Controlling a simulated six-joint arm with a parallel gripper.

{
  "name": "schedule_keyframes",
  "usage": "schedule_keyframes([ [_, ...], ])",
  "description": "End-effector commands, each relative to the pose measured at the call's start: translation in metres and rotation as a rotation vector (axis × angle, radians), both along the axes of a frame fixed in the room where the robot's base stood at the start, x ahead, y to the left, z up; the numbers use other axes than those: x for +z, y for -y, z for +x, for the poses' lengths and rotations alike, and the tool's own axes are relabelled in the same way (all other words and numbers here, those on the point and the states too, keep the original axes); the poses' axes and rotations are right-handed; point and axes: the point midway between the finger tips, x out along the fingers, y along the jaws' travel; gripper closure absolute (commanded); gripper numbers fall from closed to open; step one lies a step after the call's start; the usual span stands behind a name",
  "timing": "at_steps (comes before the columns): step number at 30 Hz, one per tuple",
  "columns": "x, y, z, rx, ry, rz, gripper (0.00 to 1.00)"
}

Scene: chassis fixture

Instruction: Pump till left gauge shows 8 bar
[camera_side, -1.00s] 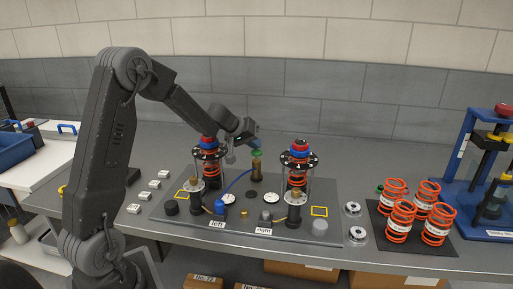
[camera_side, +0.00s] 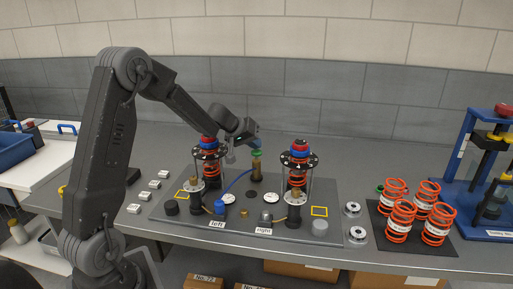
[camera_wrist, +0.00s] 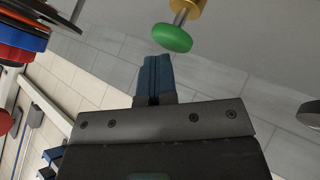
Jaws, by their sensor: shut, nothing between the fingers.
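The pump (camera_side: 257,171) is a brass cylinder with a green knob (camera_side: 257,153) on top, standing at the back middle of the dark fixture plate. My gripper (camera_side: 258,146), with blue fingers, is shut and empty just above the green knob; I cannot tell from the side whether it touches. In the wrist view, the shut fingers (camera_wrist: 156,66) lie beside the green knob (camera_wrist: 172,38).
The left strut (camera_side: 209,172) and right strut (camera_side: 298,176) stand upright on either side of the pump. Another white dial (camera_side: 271,198) sits on the plate. Several orange springs (camera_side: 435,227) stand at the right, before a blue press (camera_side: 492,207).

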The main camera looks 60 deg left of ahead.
Motion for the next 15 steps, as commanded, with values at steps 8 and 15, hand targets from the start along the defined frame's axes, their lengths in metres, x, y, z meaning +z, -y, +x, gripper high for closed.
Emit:
schedule_keyframes([
  [8,0.016,-0.001,-0.001,0.0,0.0,0.002,1.0],
  [15,0.026,0.0,-0.001,0.001,-0.001,0.001,1.0],
])
